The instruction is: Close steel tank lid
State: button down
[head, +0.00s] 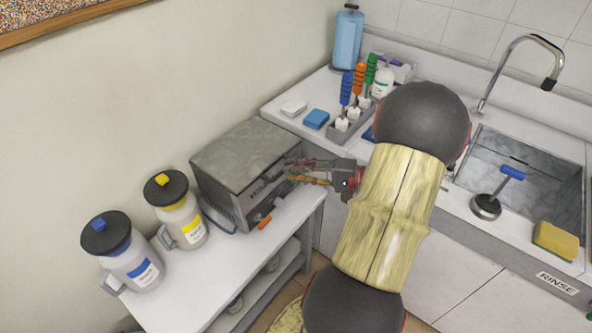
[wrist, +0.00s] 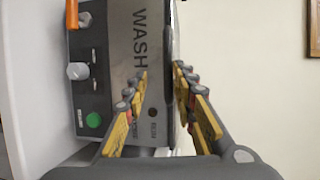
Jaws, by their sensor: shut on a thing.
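The steel tank (head: 219,200) is a grey box on the white bench by the wall. Its lid (head: 240,155) lies about flat over the top in the head view; I cannot tell whether it is fully seated. My gripper (head: 291,170) is at the tank's front right corner. In the wrist view the tank's front panel (wrist: 108,50) reads WASH, turned sideways. The lid edge (wrist: 175,25) shows as a thin strip running between the fingers of my gripper (wrist: 160,78). The fingers are shut on the lid at its front edge; the exact contact is partly hidden.
A sink (head: 540,175), a yellow sponge (head: 556,241) and a rack (head: 350,125) with coloured-handled tools are to the right.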

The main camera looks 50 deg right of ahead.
jog(key=shift+a+f, duration=0.3)
jog(key=shift+f, duration=0.6)
jog(key=c, duration=1.9)
grip_release()
jog(key=shift+w, duration=0.1)
jog(key=shift+c, duration=0.4)
jog(key=shift+d+r, duration=0.1)
jog(key=shift+c, duration=0.4)
jog(key=shift+d, duration=0.1)
jog(key=v, duration=0.8)
jog(key=r+v, duration=0.1)
jog(key=v, duration=0.3)
jog(key=shift+c, duration=0.5)
jog(key=shift+w, duration=0.1)
